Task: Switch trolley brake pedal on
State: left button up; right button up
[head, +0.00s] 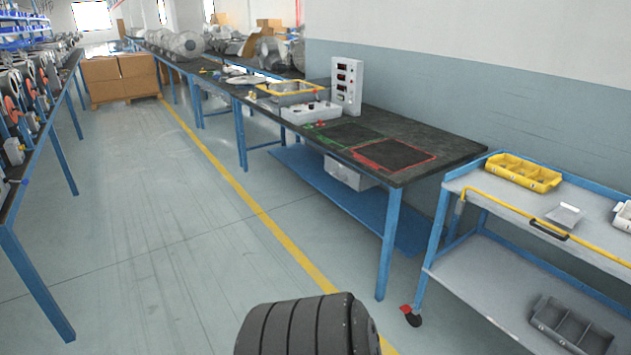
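The blue and grey trolley (490,272) stands at the right, with two shelves and a yellow push bar (540,218) with a black grip. A small red brake pedal (406,309) shows at the caster (413,320) on its near left leg. The pedal is too small to tell its position surely. A dark ribbed cylindrical part at the bottom centre seems to be part of my own body. Neither of my grippers is in view, and nothing of mine is seen touching the pedal.
A workbench (440,150) with a control box (347,86) runs along the wall, left of the trolley. The trolley carries a yellow bin (523,172) on top and a grey bin (570,325) below. Clear floor (140,230) lies left of the yellow line.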

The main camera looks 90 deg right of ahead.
aim_at(405, 309)
jog(key=z, duration=3.55)
jog(key=i+z, duration=0.15)
jog(key=i, duration=0.3)
jog(key=i+j+z, duration=0.2)
jog(key=i, duration=0.25)
jog(key=i+j+z, duration=0.15)
jog(key=i, duration=0.3)
